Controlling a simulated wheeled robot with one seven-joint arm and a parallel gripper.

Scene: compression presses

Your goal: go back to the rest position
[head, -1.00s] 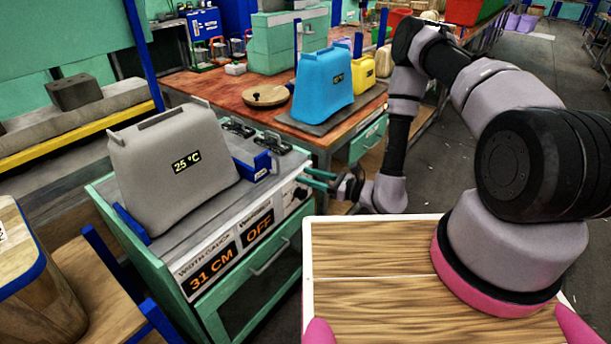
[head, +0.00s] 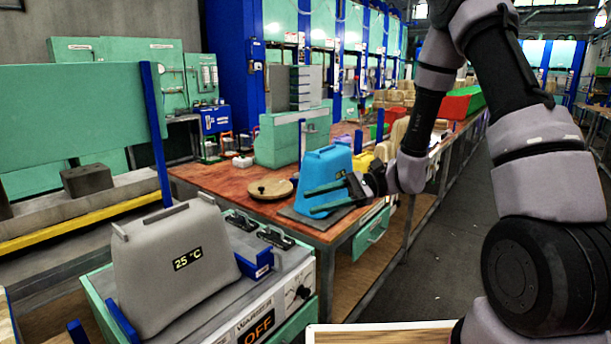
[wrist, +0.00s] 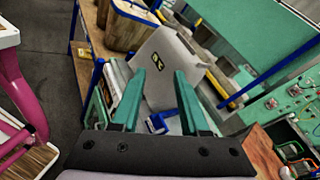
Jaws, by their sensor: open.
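My gripper (head: 328,199) is open, with two green fingers apart and nothing between them. In the head view it is raised in the air, its fingers pointing left in front of a blue box-like cover (head: 322,172) on the red-brown table. The wrist view also shows both open fingers (wrist: 165,102). Beyond them stands the grey press cover (wrist: 160,65), apart from the fingers. In the head view this grey cover (head: 165,290) reads 25 °C and sits on a green-sided warmer cabinet (head: 262,318).
The red-brown table (head: 225,190) carries a round wooden lid (head: 270,188) and a yellow item (head: 362,165) behind the blue cover. A small blue bin (head: 255,263) sits beside the grey cover. The aisle floor (head: 440,260) at the right is clear.

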